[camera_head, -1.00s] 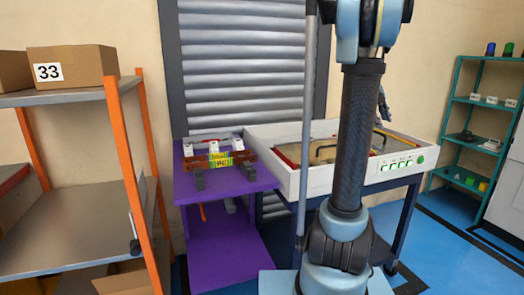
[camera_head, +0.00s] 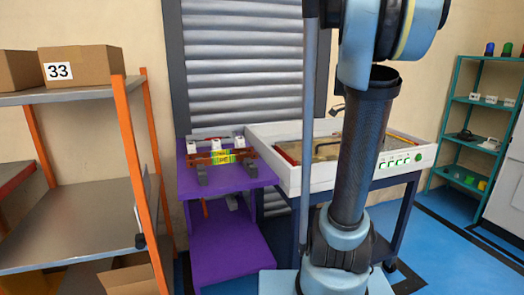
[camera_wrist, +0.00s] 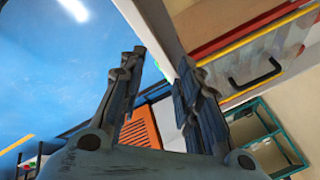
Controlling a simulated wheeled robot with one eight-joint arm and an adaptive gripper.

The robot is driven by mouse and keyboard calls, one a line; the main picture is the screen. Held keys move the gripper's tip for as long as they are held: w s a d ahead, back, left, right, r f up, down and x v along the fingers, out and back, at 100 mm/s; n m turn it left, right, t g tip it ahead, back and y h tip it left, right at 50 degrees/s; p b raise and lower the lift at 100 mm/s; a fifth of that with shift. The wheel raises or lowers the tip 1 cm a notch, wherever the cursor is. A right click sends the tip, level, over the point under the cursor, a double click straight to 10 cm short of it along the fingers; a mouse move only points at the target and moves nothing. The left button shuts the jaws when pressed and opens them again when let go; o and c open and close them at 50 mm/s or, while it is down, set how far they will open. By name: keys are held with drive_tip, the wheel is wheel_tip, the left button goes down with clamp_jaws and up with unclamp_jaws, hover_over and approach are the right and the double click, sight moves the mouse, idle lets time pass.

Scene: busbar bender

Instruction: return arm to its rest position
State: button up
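My gripper (camera_wrist: 161,57) shows in the wrist view with its two dark fingers apart and nothing between them. The gap tapers toward the fingertips. In the head view my arm (camera_head: 364,150) rises in front of the white bender machine (camera_head: 398,158), and its upper part runs out of the top of the picture. The gripper is not clearly visible there. A small dark piece shows left of the arm, above the machine. The machine's white edge and a black handle (camera_wrist: 256,75) show in the wrist view, beyond the fingers and apart from them.
A purple stand (camera_head: 222,182) holds a brown bar assembly with a yellow-green label (camera_head: 222,156). An orange-posted shelf (camera_head: 141,180) with cardboard boxes (camera_head: 82,66) stands at left. A teal shelf (camera_head: 461,122) stands at right. Blue floor (camera_head: 431,240) is open at lower right.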

drive_tip(key=s+a+f+n+y, duration=0.2)
drive_tip(key=s+a+f+n, duration=0.7)
drive_tip(key=s+n, duration=0.2)
drive_tip(key=s+a+f+n+y, duration=0.2)
drive_tip(key=s+a+f+n, duration=0.8)
drive_tip(key=s, duration=0.3)
drive_tip(key=shift+a+n, duration=0.2)
drive_tip(key=shift+n, duration=0.6)
drive_tip(key=shift+s+f, duration=0.1)
